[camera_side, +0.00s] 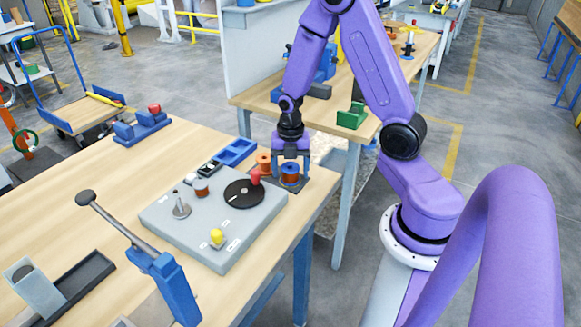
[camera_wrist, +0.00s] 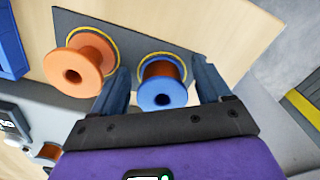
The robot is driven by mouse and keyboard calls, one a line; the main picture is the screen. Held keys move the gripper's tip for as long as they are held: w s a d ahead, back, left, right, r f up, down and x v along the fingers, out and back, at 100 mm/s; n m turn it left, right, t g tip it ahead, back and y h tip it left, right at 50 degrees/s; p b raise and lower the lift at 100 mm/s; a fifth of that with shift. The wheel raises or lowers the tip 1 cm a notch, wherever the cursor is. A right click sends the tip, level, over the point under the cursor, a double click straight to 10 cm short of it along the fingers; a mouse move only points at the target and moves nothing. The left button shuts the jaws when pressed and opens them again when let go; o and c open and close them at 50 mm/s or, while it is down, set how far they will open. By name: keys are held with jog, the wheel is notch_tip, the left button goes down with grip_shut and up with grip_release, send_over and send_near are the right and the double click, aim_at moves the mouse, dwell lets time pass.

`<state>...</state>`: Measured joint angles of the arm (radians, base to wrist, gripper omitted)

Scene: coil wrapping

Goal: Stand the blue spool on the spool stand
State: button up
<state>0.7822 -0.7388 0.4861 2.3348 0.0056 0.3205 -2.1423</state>
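The blue spool (camera_side: 290,174), wound with copper-coloured wire, stands upright on a dark mat (camera_side: 292,189) at the right rear of the table. In the wrist view, the blue spool (camera_wrist: 162,95) sits within a yellow ring on the mat (camera_wrist: 112,35). My gripper (camera_side: 291,165) points down over it. In the wrist view, my gripper (camera_wrist: 163,78) has one finger on each side of the spool, with visible gaps; it is open. A metal stand with an upright pin (camera_side: 181,208), apparently the spool stand, is on the grey board, its pin bare.
An orange spool (camera_wrist: 80,65) stands close beside the blue one, near the left finger. The grey board (camera_side: 165,225) carries a black disc (camera_side: 238,196), a red knob (camera_side: 255,178), a yellow knob (camera_side: 217,236) and a small copper-wound spool (camera_side: 202,188). A blue tray (camera_side: 236,150) lies behind.

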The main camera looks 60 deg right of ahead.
aim_at(290, 164)
jog(key=shift+r, duration=0.1)
notch_tip(290, 164, up, 11)
jog(key=s+a+r+m, duration=0.3)
jog(key=s+a+m, duration=0.3)
jog(key=a, duration=0.5)
jog(key=s+a+m, duration=0.2)
jog(key=s, duration=0.5)
jog(key=s+a+r+m, duration=0.1)
jog(key=s+a+m, duration=0.2)
jog(key=s, duration=0.4)
dwell(1.3)
